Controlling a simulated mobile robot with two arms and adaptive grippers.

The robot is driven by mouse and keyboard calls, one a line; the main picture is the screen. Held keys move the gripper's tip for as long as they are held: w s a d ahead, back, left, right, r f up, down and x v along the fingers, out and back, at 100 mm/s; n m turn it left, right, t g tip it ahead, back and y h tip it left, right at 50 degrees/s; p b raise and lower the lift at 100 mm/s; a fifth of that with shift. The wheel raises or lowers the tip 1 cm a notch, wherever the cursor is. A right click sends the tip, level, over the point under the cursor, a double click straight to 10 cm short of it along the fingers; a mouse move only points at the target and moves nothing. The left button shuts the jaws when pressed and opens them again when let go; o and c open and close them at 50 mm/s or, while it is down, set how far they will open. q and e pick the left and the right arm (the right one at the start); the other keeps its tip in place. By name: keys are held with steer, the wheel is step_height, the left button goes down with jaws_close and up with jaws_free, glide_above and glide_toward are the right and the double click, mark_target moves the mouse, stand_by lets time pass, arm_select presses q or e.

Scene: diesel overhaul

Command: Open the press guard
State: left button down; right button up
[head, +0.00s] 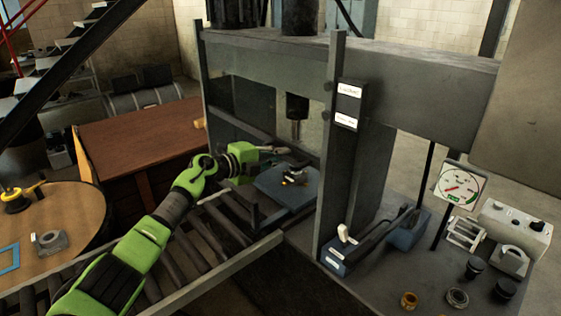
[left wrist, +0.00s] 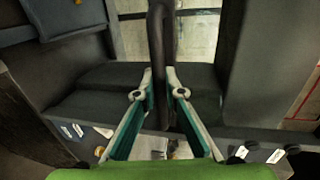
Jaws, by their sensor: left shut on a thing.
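The press guard (head: 240,97) appears as a dark see-through panel between the two upright posts of the press, with a dark bar along its lower edge. My left gripper (head: 272,150) is at the front of the press opening, near that lower edge. In the left wrist view my left gripper (left wrist: 159,85) is shut on a dark upright bar, the guard handle (left wrist: 161,35), which runs between its fingers. The grasp itself is too small to make out in the head view. My right gripper is not in view.
A blue plate (head: 290,187) with small parts lies on the press bed under the ram (head: 296,106). A roller conveyor (head: 205,240) leads up to the press. The right post (head: 332,150) stands close by. A gauge (head: 460,185) and a control box (head: 515,230) are at right.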

arm_select(q)
steer(key=shift+r, duration=0.15)
steer(key=c, duration=2.2)
jaws_free()
steer(key=shift+o, duration=0.5)
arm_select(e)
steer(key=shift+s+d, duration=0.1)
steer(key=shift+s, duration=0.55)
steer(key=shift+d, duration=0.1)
arm_select(q)
steer(key=shift+a, duration=0.1)
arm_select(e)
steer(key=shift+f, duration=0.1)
arm_select(q)
steer(key=v, duration=1.2)
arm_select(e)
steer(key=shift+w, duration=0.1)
